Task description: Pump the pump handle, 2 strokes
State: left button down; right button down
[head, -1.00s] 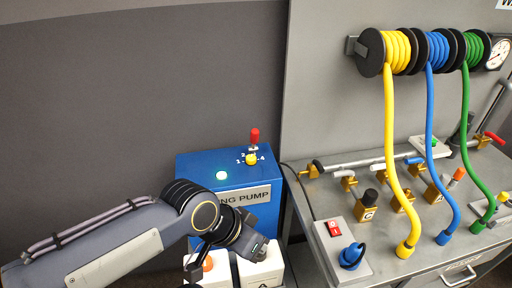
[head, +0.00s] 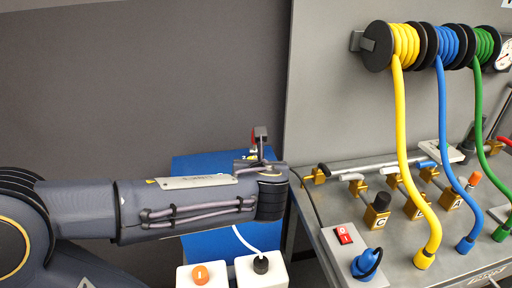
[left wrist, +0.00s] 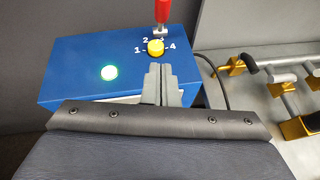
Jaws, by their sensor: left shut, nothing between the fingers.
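A blue pump box (head: 192,165) stands left of the bench, mostly behind my left arm. In the left wrist view the box (left wrist: 70,75) shows a lit green lamp (left wrist: 109,73), a yellow knob (left wrist: 156,48) marked 1 to 4, and an upright red-handled lever (left wrist: 162,12) behind the knob. A dark upright cylinder with a long grey lever (head: 503,108) is at the far right; I cannot tell for certain which lever is the pump handle. My left gripper (left wrist: 158,70) is shut and empty, its fingertips near the yellow knob. My right gripper is not in view.
Yellow (head: 402,150), blue and green hoses hang from reels. White boxes with an orange button (head: 200,274) and a black knob (head: 261,265) stand in front of the blue box.

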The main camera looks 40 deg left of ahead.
pick_arm(q)
jog(key=b+x, duration=0.1)
jog(key=x, duration=0.9)
jog(key=shift+w+a+f, duration=0.1)
jog(key=shift+a+f, duration=0.1)
jog(key=shift+f, duration=0.05)
jog(key=shift+w+a+r+p, duration=0.6)
jog(key=shift+w+a+r, duration=0.1)
jog(key=shift+w, duration=0.15)
jog(key=shift+w+a+r, duration=0.15)
jog(key=shift+w+a, duration=0.2)
jog(key=shift+w, duration=0.15)
